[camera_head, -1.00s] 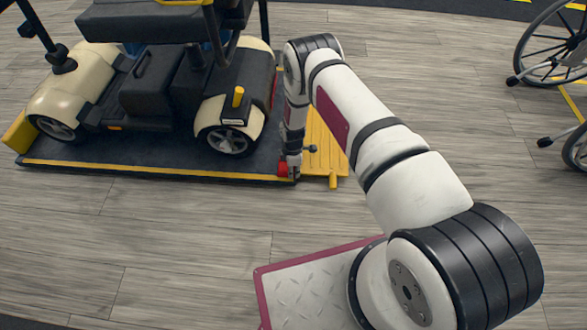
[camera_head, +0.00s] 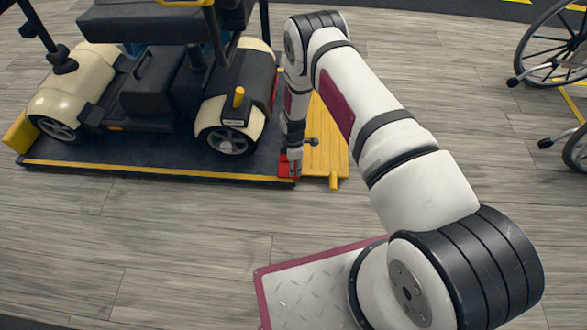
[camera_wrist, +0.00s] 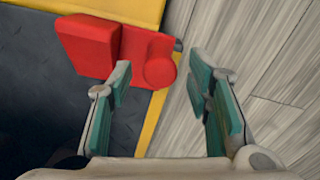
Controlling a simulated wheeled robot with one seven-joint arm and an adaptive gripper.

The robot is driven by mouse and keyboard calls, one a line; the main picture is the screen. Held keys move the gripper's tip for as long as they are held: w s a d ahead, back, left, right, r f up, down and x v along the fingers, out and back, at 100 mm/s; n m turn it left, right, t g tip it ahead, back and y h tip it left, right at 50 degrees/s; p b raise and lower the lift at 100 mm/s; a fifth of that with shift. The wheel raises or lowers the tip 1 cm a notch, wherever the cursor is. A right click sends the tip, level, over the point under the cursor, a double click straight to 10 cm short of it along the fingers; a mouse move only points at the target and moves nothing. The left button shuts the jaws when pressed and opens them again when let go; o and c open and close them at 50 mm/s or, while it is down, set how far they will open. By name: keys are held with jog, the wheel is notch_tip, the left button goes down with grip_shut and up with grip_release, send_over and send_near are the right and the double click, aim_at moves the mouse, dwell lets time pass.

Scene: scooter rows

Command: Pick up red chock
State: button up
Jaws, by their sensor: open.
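The red chock (camera_wrist: 102,46) lies on the dark platform's corner, beside its yellow edge, in the wrist view. It has a tall block at the left and a rounded knob at the right. In the head view the chock (camera_head: 286,170) shows only in part, behind my gripper (camera_head: 294,160). In the wrist view my gripper (camera_wrist: 165,88) is open, with green pads on both fingers. The left fingertip overlaps the chock's lower edge in the picture; the right finger is over the wood floor, right of the chock. Nothing is between the pads; I cannot tell whether they touch the chock.
A cream and black scooter (camera_head: 180,95) stands on the dark platform (camera_head: 150,160), left of my arm. A yellow slatted ramp (camera_head: 326,150) adjoins the platform's right end. A wheelchair (camera_head: 555,60) is at the far right. The wood floor in front is clear.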

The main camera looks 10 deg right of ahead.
notch_tip(320, 180, up, 8)
jog(key=shift+f, duration=0.15)
dwell(0.3)
